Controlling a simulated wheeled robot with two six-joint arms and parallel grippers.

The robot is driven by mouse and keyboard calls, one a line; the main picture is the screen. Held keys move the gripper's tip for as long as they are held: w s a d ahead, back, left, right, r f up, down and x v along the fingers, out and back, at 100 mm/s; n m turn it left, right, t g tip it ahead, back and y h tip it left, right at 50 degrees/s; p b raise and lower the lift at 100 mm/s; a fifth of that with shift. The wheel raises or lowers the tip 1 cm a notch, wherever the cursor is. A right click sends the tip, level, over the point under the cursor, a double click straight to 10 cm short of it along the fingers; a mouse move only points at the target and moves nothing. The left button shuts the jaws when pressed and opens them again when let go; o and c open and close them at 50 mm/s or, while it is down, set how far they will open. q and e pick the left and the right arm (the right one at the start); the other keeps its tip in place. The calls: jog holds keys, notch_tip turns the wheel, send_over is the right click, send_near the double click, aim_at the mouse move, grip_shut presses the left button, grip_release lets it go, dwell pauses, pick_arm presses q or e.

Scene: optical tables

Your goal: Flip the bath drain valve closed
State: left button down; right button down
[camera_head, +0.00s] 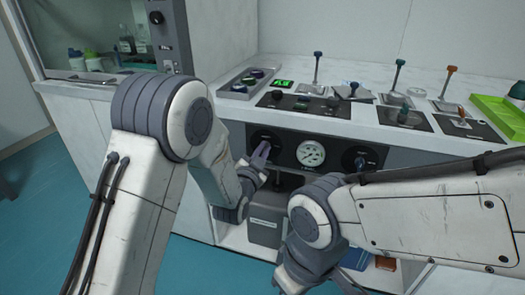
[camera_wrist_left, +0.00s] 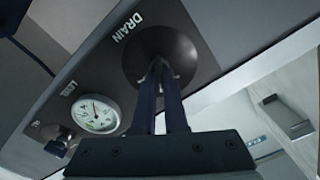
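The bath drain valve (camera_wrist_left: 195,50) is a dark round knob on the grey panel, labelled DRAIN in the left wrist view. In the head view it sits at the left end of the panel (camera_head: 268,135), left of the round gauge. My left gripper (camera_wrist_left: 161,72) has its two dark fingers close together at the middle of the valve, with a narrow gap between them. They appear shut on its handle, which they mostly hide. In the head view my left gripper (camera_head: 262,157) is in front of the valve. My right gripper is low in the middle, its fingers not clear.
A white gauge (camera_head: 311,154) and another dark knob (camera_head: 354,157) share the panel. Several levers stand on the worktop above, with a grey tray (camera_head: 235,92) at left and a green tray (camera_head: 503,115) at right. A grey container (camera_head: 266,225) stands below.

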pick_arm(q)
jog(key=shift+n, duration=0.3)
jog(key=shift+a+n+b, duration=0.2)
jog(key=shift+n+b, duration=1.35)
jog(key=shift+n, duration=1.35)
jog(key=c, duration=1)
grip_release()
jog(key=shift+o, duration=0.2)
